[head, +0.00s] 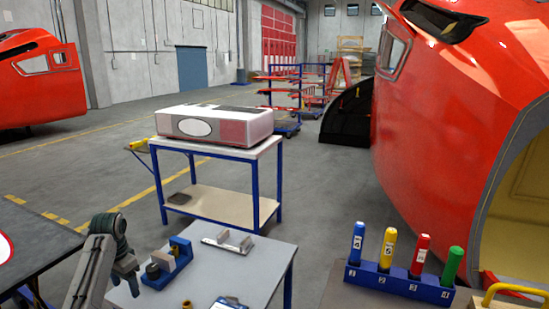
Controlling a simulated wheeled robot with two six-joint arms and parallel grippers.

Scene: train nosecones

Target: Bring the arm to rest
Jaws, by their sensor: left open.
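My left arm rises from the bottom left of the head view, bent at a dark joint. Its gripper (127,276) points down over the left edge of a small grey-topped table (258,262). The gripper is open, with nothing seen between its fingers. It is small and partly turned away here. It is left of a blue fixture (181,252) on that table and looks apart from it. My right gripper does not show.
A metal bracket (228,241) lies on the small table. At right, a blue rack (398,283) holds numbered blue, yellow, red and green cylinders. A blue-framed cart (254,190) carries a white-and-red box (216,123). A large red nosecone (440,130) fills the right. A dark table (40,245) is left.

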